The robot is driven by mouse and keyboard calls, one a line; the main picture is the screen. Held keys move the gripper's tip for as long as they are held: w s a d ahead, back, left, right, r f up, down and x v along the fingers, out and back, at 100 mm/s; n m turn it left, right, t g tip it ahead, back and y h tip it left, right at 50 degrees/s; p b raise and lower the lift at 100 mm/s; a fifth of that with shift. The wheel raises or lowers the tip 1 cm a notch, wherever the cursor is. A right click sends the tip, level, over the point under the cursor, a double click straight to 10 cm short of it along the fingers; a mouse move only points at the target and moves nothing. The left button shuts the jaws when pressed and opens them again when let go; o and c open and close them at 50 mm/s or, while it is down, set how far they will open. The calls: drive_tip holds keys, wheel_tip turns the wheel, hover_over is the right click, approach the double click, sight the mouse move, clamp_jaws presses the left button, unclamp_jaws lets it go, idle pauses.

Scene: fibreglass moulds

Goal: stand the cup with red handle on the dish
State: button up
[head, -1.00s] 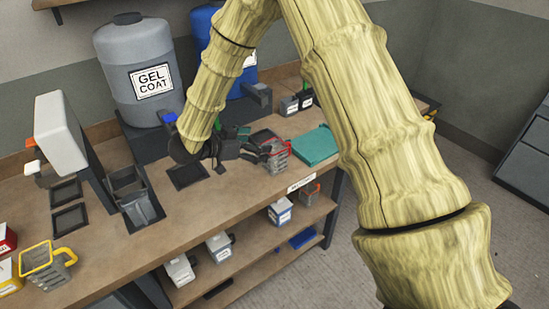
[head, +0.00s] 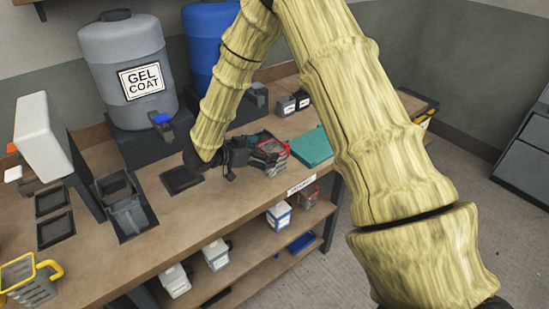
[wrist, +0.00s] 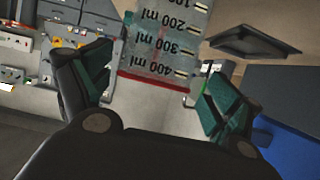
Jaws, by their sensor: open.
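The cup with red handle, a clear grey graduated cup with red edging (head: 273,158), stands on the bench, partly hidden by my gripper. In the wrist view the cup (wrist: 165,45) shows ml marks and a red rim, just beyond and between the fingertips. Its handle is not clear there. My gripper (wrist: 155,78) is open with its green-padded fingers apart; in the head view it (head: 250,158) is at the cup's left side. A dark square dish (head: 181,180) lies on the bench left of my gripper and looks empty; a dark dish also shows in the wrist view (wrist: 253,40).
A teal box (head: 311,147) is right of the cup. The grey gel coat drum (head: 124,55) and a blue drum (head: 205,40) stand behind. A yellow-handled cup (head: 30,280) and two dark square trays (head: 52,200) are at the left. Bench between is clear.

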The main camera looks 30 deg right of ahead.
sight(275, 151)
drive_tip(key=shift+s+d+f+p, duration=0.1)
drive_tip(key=shift+d+f+p, duration=0.1)
drive_tip(key=shift+d+p, duration=0.4)
drive_tip(key=p+x, duration=0.1)
drive_tip(key=x, duration=0.3)
drive_tip(key=shift+f, duration=0.25)
drive_tip(key=shift+s, duration=0.1)
drive_tip(key=shift+c, duration=0.5)
drive_tip(key=c, duration=0.9)
drive_tip(key=shift+c, duration=0.5)
drive_tip(key=shift+r, duration=0.2)
